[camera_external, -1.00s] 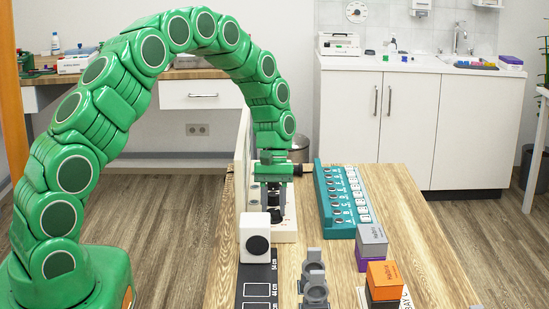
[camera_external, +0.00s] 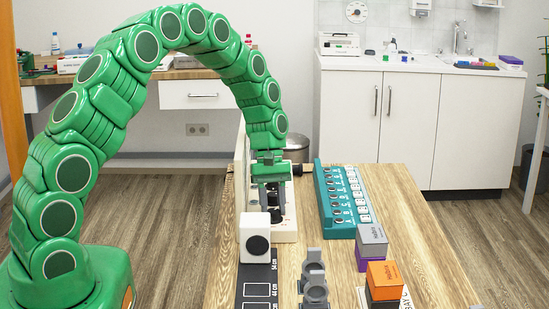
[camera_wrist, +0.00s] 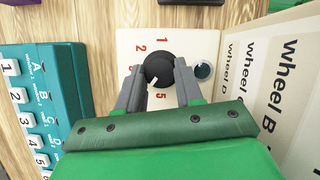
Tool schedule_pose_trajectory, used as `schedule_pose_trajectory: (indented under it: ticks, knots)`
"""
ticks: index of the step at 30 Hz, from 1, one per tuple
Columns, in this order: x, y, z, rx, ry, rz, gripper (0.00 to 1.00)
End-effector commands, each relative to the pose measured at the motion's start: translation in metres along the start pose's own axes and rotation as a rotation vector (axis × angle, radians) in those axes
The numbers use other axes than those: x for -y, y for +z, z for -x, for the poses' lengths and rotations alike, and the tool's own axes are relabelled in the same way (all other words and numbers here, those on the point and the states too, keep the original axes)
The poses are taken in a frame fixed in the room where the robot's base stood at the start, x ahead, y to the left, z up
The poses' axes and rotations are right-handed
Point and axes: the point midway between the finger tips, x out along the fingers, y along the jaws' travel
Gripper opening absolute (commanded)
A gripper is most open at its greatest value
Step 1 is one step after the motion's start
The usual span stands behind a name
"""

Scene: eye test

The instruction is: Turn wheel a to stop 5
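In the wrist view a black round wheel (camera_wrist: 159,69) sits on a cream panel (camera_wrist: 125,42). Red numbers 1, 2, 3 and 5 show around it; the place between 3 and 5 is covered by a finger. The wheel's white mark points down and slightly left, just to the left of the 5. My gripper (camera_wrist: 159,68) has one grey finger on each side of the wheel, both seeming to touch it. In the external view my gripper (camera_external: 271,192) is low over the panel's base (camera_external: 286,233). No letter naming this wheel is readable.
A sign (camera_wrist: 272,75) with wheel names stands right of the panel. A small round dark button (camera_wrist: 203,70) is close to the right finger. A teal lettered rack (camera_external: 336,200) lies to the right. A white block with a black disc (camera_external: 254,248) stands in front.

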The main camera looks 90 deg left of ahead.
Motion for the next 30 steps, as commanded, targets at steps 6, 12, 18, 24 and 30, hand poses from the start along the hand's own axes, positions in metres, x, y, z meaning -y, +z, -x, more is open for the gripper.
schedule_pose_trajectory:
  ticks: [6, 12, 18, 24, 30]
  knots:
    - [0.0, 0.0, 0.0, -0.001, 0.001, 0.0, 0.61]
    - [0.0, 0.0, 0.0, 0.0, 0.0, 0.0, 0.61]
    - [0.0, 0.0, 0.007, 0.0, 0.001, 0.0, 0.61]
    - [-0.001, -0.001, 0.031, -0.004, 0.005, -0.001, 0.61]
    - [-0.001, 0.0, 0.06, -0.001, 0.002, 0.0, 0.61]
